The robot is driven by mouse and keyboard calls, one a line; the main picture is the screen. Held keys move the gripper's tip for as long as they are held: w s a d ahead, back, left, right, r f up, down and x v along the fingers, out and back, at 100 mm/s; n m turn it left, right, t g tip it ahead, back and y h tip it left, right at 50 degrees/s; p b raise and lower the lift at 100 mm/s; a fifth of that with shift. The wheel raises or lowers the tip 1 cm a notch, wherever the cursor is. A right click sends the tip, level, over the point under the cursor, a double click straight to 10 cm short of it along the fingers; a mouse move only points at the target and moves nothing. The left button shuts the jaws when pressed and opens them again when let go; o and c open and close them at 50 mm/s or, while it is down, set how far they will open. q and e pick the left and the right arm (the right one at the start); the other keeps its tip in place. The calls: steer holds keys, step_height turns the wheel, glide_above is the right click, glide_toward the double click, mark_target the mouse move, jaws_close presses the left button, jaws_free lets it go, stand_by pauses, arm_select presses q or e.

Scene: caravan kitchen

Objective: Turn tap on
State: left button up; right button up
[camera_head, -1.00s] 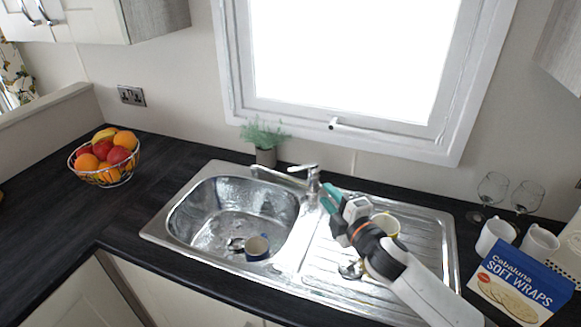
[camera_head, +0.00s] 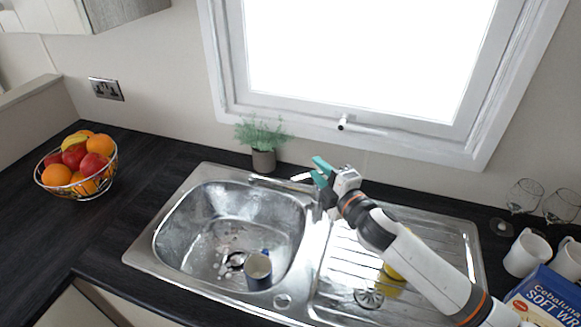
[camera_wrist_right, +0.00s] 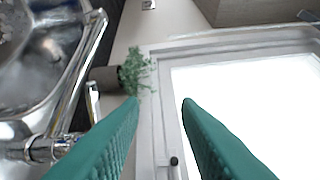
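The silver tap (camera_head: 270,183) stands at the back of the steel sink, its spout reaching left over the basin. My right gripper (camera_head: 316,169) is at the tap's top, beside its lever (camera_head: 301,177), and partly hides the tap body. In the right wrist view the teal fingers are apart with nothing between them. There the tap (camera_wrist_right: 72,95) is left of the fingers, and its lever (camera_wrist_right: 93,102) is close to the left finger. I cannot tell whether they touch. No water stream shows. My left gripper is out of view.
A potted plant (camera_head: 263,158) stands behind the sink. A cup (camera_head: 257,270) lies in the basin (camera_head: 185,215). A yellow item (camera_head: 392,272) is on the drainer, partly behind my arm. The window (camera_head: 350,125) is behind. Mugs (camera_head: 526,254) and glasses are at right.

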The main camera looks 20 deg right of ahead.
step_height(320, 180, down, 9)
steer(key=b, duration=0.9)
steer(key=p+x, duration=0.2)
steer(key=x, duration=0.9)
steer(key=shift+a+f, duration=0.1)
steer(key=shift+a, duration=0.05)
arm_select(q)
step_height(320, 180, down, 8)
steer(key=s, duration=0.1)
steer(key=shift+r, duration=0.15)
arm_select(e)
jaws_close()
